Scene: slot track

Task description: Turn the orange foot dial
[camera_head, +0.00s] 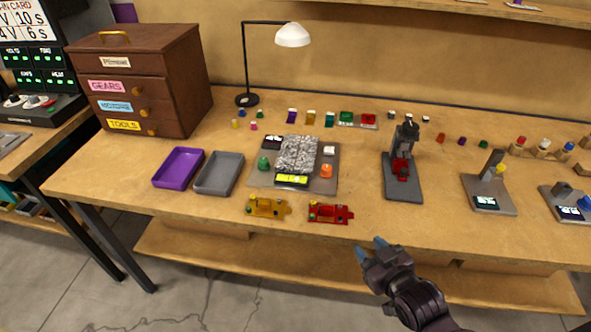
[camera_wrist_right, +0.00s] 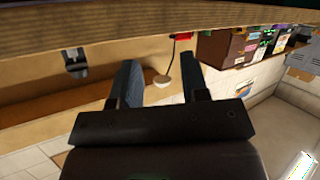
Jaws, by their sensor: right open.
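The orange dial (camera_head: 326,171) is a small round knob on the right side of a grey plate (camera_head: 262,180) on the workbench. A speckled grey block (camera_head: 297,154) stands on the same plate, with a green knob (camera_head: 263,163) to its left and a lit yellow-green display (camera_head: 292,179) in front. My right gripper (camera_head: 370,247) is open and empty, in front of the bench edge, below and to the right of the orange dial in the head view. Its two fingers also show in the right wrist view (camera_wrist_right: 158,70), with nothing between them. My left gripper is not in view.
A yellow car body (camera_head: 267,207) and a red one (camera_head: 331,213) lie in front of the plate. Purple (camera_head: 178,168) and grey (camera_head: 219,173) trays stand left of it. A black press-like stand (camera_head: 402,180) stands to the right. A lamp (camera_head: 292,36) rises behind.

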